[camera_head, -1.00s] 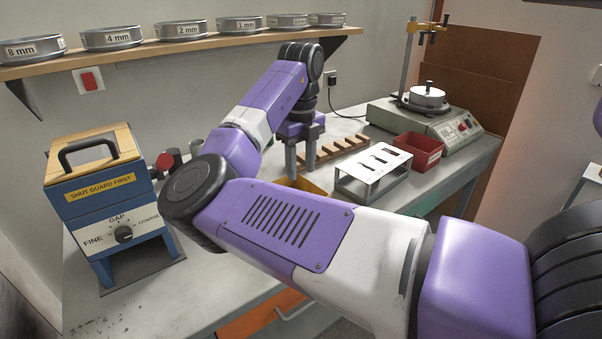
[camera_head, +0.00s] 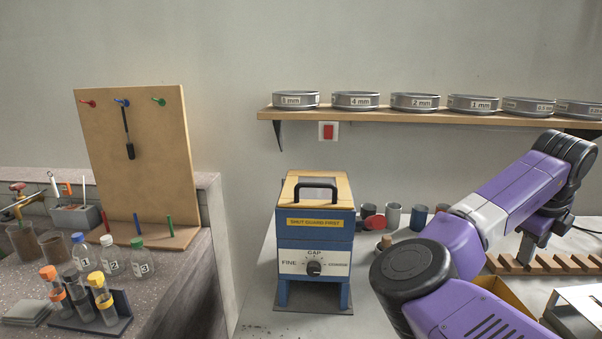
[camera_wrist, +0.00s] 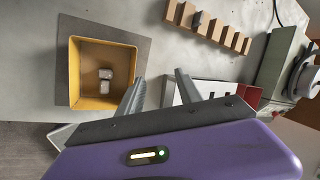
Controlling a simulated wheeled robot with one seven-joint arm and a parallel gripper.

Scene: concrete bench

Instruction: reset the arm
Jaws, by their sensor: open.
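My gripper (camera_wrist: 158,92) is open in the wrist view, its two grey fingers spread apart with nothing between them. It hangs over the bench, between the yellow box (camera_wrist: 75,75) and the white slotted rack (camera_wrist: 190,90). In the head view my purple and white arm reaches in from the lower right and bends at an elbow. A finger of my gripper (camera_head: 528,248) shows near the right side, in front of the wooden rack. The rest of the gripper there is partly hidden by my arm.
A blue grinder (camera_head: 315,242) stands on the bench left of my arm, with several cups (camera_head: 392,215) behind it. A shelf (camera_head: 420,114) with labelled sieves runs above. The wooden toothed rack (camera_head: 560,264) and yellow box (camera_head: 500,294) lie right. Bottles and a pegboard (camera_head: 135,160) stand left.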

